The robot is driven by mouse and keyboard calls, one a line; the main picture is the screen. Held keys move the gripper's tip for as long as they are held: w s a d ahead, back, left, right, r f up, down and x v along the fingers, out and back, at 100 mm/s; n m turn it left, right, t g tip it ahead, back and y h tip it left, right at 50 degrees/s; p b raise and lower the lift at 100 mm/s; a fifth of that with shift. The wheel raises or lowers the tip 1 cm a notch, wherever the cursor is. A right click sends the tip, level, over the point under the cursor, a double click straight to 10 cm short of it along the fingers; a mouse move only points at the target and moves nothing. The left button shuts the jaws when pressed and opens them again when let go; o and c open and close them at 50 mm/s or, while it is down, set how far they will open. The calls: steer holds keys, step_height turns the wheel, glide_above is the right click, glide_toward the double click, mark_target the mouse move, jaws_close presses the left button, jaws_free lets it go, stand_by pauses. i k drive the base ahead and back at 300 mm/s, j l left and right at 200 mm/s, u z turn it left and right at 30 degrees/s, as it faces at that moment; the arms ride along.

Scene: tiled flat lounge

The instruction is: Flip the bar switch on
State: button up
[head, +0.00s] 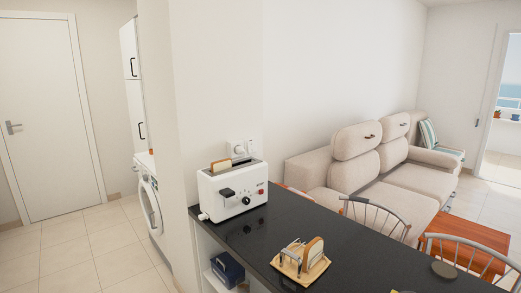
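A small white wall fixture (241,147) shows on the white wall just above and behind the toaster, at the inner end of the black bar counter (335,240). It looks like a switch or socket plate, but it is too small to tell which or what position it is in. Its lower edge is close to or partly behind the toaster. My gripper is not in the head view.
A white toaster (233,192) with bread in its slot stands in front of the fixture. A toast rack (296,262) stands on the counter. Chairs (375,215) and a beige sofa (375,170) are beyond. Tiled floor (85,245) at left is clear.

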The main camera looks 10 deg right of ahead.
mark_target(252, 145)
steer(key=i+j, duration=0.75)
steer(key=i, duration=0.1)
